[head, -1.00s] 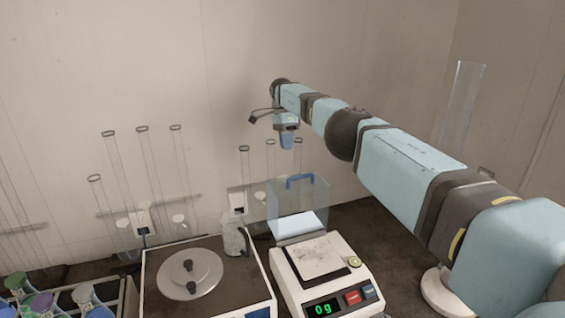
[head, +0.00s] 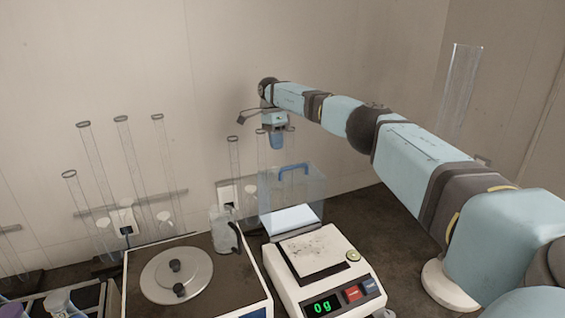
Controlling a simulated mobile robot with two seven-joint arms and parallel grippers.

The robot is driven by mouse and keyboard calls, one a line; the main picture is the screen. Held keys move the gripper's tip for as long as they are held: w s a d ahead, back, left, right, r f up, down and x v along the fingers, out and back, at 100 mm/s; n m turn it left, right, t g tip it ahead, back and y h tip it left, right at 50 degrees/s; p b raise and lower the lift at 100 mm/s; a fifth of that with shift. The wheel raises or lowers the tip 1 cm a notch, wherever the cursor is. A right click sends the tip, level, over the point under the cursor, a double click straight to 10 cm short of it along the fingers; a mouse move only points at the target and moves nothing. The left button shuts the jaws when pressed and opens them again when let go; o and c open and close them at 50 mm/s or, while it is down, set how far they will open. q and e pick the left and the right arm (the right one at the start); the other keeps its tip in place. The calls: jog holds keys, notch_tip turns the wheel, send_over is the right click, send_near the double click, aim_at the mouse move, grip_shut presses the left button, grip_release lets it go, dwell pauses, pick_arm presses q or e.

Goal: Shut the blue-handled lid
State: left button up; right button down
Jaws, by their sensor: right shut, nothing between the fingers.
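The clear lid (head: 268,195) with a blue handle (head: 293,168) stands raised at the back of the white balance (head: 350,270), behind its weighing pan (head: 312,252). Its handle is at the top edge. My right gripper (head: 277,146) points down, just above and slightly left of the handle in the picture. It is shut and empty, and appears apart from the handle. My left gripper is out of view.
A machine with a round metal plate (head: 177,274) stands left of the balance. Tall glass tubes (head: 130,165) stand along the back wall. A rack with coloured caps (head: 62,300) is at the lower left.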

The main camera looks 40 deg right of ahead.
aim_at(285, 178)
jog(key=f, duration=0.1)
jog(key=s+f, duration=0.1)
jog(key=s+f+p, duration=0.1)
jog(key=shift+s+a, duration=0.1)
jog(key=shift+a, duration=0.15)
jog(key=shift+s+a+f+p, duration=0.1)
jog(key=shift+s+a+p, duration=0.1)
jog(key=shift+s, duration=0.2)
jog(key=shift+s+a+f+p, duration=0.1)
jog(key=shift+s+p, duration=0.05)
jog(key=shift+s, duration=0.2)
jog(key=shift+s+a+f, duration=0.1)
jog(key=shift+s+a, duration=0.05)
jog(key=shift+s, duration=0.3)
jog(key=shift+f, duration=0.1)
jog(key=shift+s, duration=0.1)
